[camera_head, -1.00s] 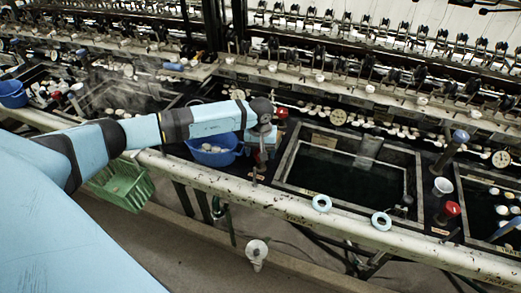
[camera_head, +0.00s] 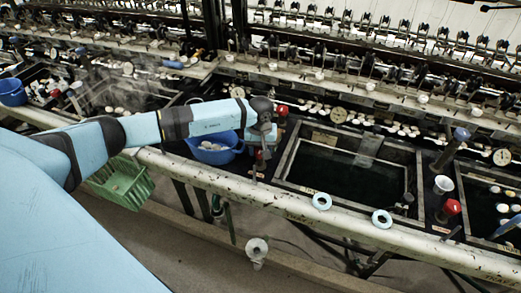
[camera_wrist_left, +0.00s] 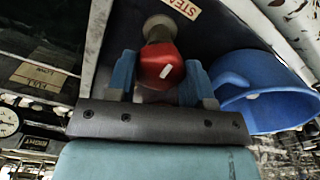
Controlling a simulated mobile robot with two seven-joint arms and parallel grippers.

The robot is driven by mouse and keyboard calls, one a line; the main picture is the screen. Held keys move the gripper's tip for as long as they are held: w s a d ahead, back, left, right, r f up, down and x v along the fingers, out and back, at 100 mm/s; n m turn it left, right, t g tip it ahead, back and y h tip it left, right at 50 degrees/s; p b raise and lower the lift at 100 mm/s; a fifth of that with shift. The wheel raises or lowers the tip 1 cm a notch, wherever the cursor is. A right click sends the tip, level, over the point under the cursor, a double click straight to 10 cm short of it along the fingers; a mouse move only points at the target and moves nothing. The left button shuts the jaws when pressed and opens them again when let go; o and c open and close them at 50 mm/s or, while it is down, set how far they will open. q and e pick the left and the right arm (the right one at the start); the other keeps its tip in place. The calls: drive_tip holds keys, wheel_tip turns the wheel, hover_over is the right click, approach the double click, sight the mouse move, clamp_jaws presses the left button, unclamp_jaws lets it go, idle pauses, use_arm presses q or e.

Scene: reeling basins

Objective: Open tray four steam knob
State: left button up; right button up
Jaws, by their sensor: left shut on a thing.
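The red steam knob (camera_wrist_left: 161,66) with a white mark sits on a pale stem in the left wrist view, beside a label reading "STE...". My left gripper (camera_wrist_left: 160,80) has its two blue fingers on either side of the knob and is shut on it. In the head view my left gripper (camera_head: 260,150) points down at the front rim, left of a dark water basin (camera_head: 345,175). The knob (camera_head: 260,156) shows only partly under the gripper there. My right gripper is not in view.
A blue bowl (camera_head: 222,153) stands close to the left of the gripper; it also shows in the left wrist view (camera_wrist_left: 262,90). Another red knob (camera_head: 451,207) stands right of the basin. A green crate (camera_head: 125,183) hangs below.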

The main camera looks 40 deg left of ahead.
sight(260, 150)
use_arm(q)
drive_tip(key=n+b, duration=0.2)
drive_tip(key=n, duration=0.2)
drive_tip(key=shift+f, duration=0.15)
drive_tip(key=n+b, duration=0.2)
drive_tip(key=n, duration=0.2)
drive_tip(key=shift+n, duration=0.3)
drive_tip(key=n+b, duration=0.1)
drive_tip(key=n, duration=0.1)
drive_tip(key=shift+n, duration=0.4)
drive_tip(key=n+b, duration=0.1)
drive_tip(key=n, duration=0.3)
drive_tip(key=shift+n, duration=0.7)
drive_tip(key=o, duration=0.9)
drive_tip(key=shift+r, duration=0.2)
wheel_tip(260, 150, up, 14)
drive_tip(key=shift+f+b, duration=0.1)
drive_tip(key=shift+b, duration=0.4)
